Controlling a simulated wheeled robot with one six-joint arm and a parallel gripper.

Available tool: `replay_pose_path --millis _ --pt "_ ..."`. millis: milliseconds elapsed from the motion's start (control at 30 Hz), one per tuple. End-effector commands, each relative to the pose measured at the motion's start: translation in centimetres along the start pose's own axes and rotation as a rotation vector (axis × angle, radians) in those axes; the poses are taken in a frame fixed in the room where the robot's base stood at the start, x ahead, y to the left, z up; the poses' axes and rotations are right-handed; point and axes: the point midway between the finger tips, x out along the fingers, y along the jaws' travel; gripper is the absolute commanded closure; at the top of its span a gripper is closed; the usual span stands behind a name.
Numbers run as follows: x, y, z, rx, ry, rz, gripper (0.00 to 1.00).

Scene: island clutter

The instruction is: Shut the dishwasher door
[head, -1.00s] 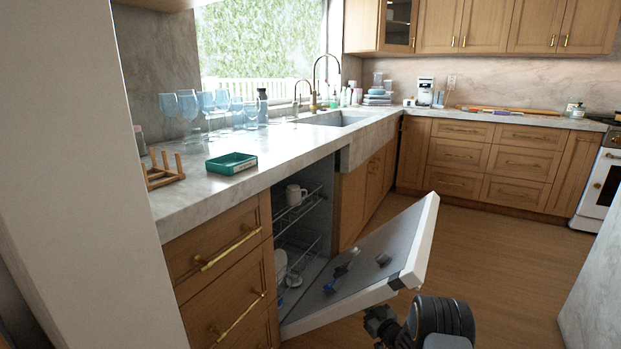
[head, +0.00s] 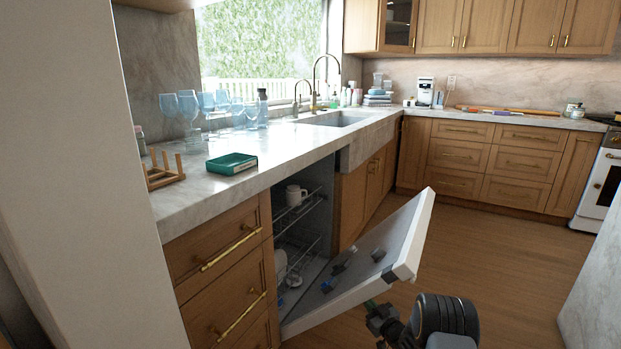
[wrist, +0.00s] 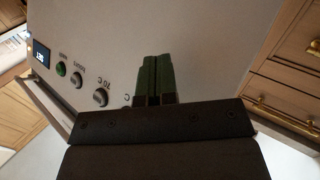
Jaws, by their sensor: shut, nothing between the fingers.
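The dishwasher door (head: 416,236) is white and stands partly open, tilted out from the cabinet run in the head view. Its inner side faces up and left. In the wrist view the door's outer face (wrist: 110,35) fills the middle, with a small display and several knobs on the left. My gripper (wrist: 155,78) is shut and empty, its green fingers pointing at this face; I cannot tell if they touch it. The dishwasher interior (head: 300,235) shows wire racks.
Small dark and blue items (head: 345,262) are on the door's inner side. Drawers (head: 220,260) with brass handles stand left of the dishwasher. The wooden floor (head: 490,255) to the right is clear.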

Motion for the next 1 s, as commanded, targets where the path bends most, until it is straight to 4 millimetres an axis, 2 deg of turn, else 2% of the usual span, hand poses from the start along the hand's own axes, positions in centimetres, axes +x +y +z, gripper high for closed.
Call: replay_pose_path --millis 600,1000 --pt "-3.6 2.2 1.8 0.001 -0.004 0.0 1.0" --pt "-4.3 2.6 2.0 0.002 -0.004 -0.001 1.0"
